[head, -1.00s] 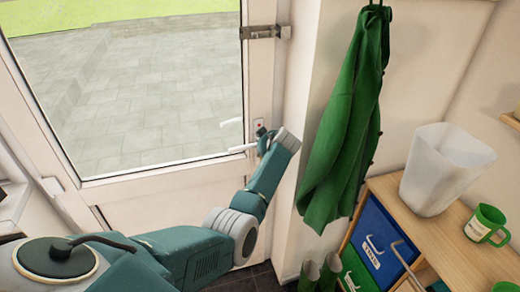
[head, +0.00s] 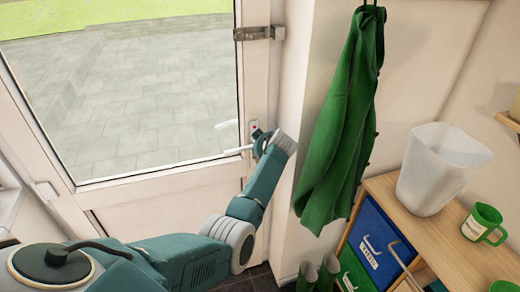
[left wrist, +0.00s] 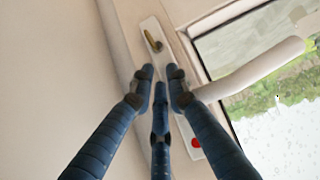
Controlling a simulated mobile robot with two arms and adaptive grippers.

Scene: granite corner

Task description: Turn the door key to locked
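The brass key (left wrist: 153,41) sits in a long white lock plate (left wrist: 149,24) on the door frame side of the glass, in the left wrist view. A red dot (left wrist: 195,142) marks the plate's other end. The white lever handle (left wrist: 250,72) reaches across the glass; it also shows in the head view (head: 238,150). My left gripper (left wrist: 160,77) has its dark blue fingers close together over the plate, tips just short of the key in the picture. Nothing shows clearly between them. In the head view my left gripper (head: 262,143) hides the key. My right gripper is not visible.
The glazed white door (head: 170,178) has a metal bolt (head: 258,33) above the lock. A green coat (head: 340,115) hangs just right. A wooden cabinet (head: 460,240) holds a translucent bin (head: 440,170) and a green mug (head: 482,223). Green boots (head: 318,272) stand below.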

